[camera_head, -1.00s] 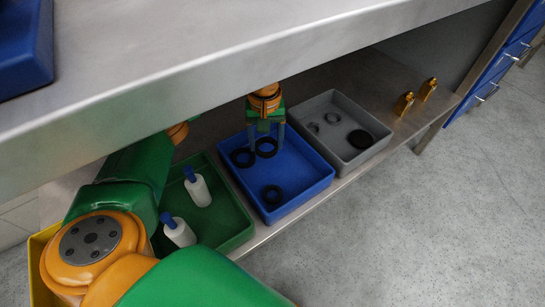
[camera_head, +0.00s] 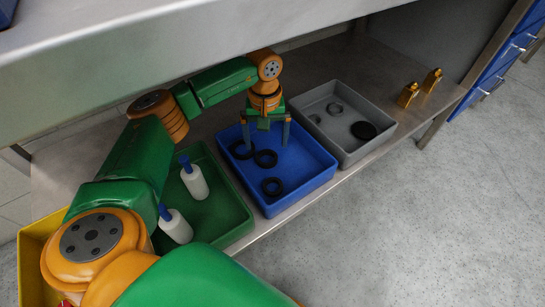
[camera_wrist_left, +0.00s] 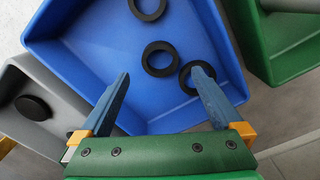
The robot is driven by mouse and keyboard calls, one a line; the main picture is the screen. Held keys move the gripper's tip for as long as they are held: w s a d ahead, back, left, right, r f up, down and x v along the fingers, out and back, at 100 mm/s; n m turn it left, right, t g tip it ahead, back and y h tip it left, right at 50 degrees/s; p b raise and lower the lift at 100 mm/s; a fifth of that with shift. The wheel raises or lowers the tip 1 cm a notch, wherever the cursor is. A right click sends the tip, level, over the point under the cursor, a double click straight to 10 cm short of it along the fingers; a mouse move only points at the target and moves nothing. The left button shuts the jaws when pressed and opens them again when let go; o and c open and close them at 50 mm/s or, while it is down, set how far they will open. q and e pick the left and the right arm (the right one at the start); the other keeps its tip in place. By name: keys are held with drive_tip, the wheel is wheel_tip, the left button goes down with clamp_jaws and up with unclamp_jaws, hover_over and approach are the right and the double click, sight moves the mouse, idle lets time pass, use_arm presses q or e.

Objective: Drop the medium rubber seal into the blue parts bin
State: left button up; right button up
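The blue parts bin (camera_head: 322,178) stands on the low shelf. Three black rubber rings lie in it: one at the back left (camera_head: 240,150), one in the middle (camera_head: 265,158) and one near the front (camera_head: 272,187). The middle ring is the seal just released; the sizes are hard to compare. My left gripper (camera_head: 265,142) is above the bin, open and empty. In the left wrist view the middle ring (camera_wrist_left: 160,58) lies below and between the spread fingers, and the right finger partly covers another ring (camera_wrist_left: 187,84). My right gripper is not in view.
A grey bin (camera_head: 384,137) on the right holds two rings and a black disc. A green bin (camera_head: 236,222) on the left holds two white bottles with blue tops. Two brass pieces (camera_head: 408,95) stand farther right. The steel upper tabletop (camera_head: 150,50) overhangs the shelf.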

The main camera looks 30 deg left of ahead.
use_arm(q)
drive_tip(key=shift+r, duration=0.1)
wheel_tip(320, 180, up, 7)
drive_tip(key=p, duration=0.2)
use_arm(e)
drive_tip(key=f, duration=0.1)
drive_tip(key=s+f, duration=0.1)
drive_tip(key=f, duration=0.1)
drive_tip(key=s+f, duration=0.1)
drive_tip(key=f, duration=0.1)
drive_tip(key=shift+d, duration=0.25)
drive_tip(key=shift+s, duration=0.15)
